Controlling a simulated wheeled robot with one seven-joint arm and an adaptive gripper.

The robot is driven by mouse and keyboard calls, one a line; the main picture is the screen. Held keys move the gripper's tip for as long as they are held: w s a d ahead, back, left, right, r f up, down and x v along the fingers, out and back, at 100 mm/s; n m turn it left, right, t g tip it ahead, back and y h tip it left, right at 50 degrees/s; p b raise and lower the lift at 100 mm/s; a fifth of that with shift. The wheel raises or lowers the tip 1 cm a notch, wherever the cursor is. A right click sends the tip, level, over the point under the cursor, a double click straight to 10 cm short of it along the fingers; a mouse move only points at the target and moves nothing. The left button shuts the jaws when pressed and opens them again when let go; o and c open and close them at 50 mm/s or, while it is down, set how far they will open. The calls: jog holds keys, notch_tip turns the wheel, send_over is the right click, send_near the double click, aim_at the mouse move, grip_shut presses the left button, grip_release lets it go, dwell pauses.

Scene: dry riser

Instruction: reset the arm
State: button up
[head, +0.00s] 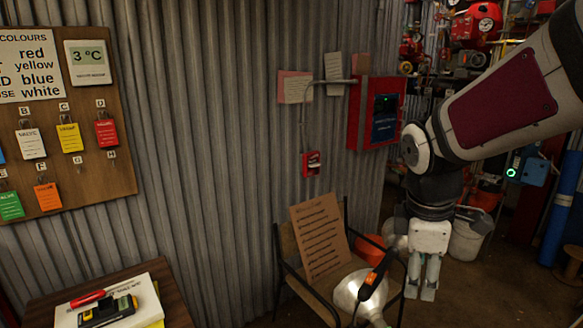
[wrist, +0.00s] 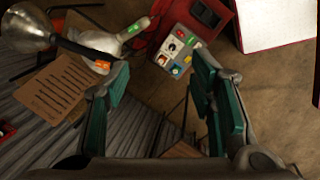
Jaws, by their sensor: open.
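My arm comes in from the upper right in the head view and hangs down at the elbow. My gripper (head: 422,283) points downward, to the right of a chair and apart from it. In the wrist view my gripper (wrist: 165,100) has its two green-padded fingers spread wide. Nothing is between the fingertips.
A chair (head: 279,262) holds a cardboard sign (head: 319,236) and a lamp (head: 359,291) close left of my gripper. A white bucket (head: 468,238) stands behind it. A red wall box (head: 366,112) is on the corrugated wall. A small table (head: 37,302) is at lower left.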

jog(key=s+a+r+m+t+y, duration=0.1)
jog(key=s+r+m, duration=0.1)
jog(key=s+m, duration=0.5)
jog(key=s+a+r+m+t+y, duration=0.1)
jog(key=s+r+m, duration=0.1)
jog(key=s+m, duration=0.4)
jog(key=s, duration=0.4)
jog(key=shift+s+a+m, duration=0.2)
jog(key=shift+s+m, duration=0.2)
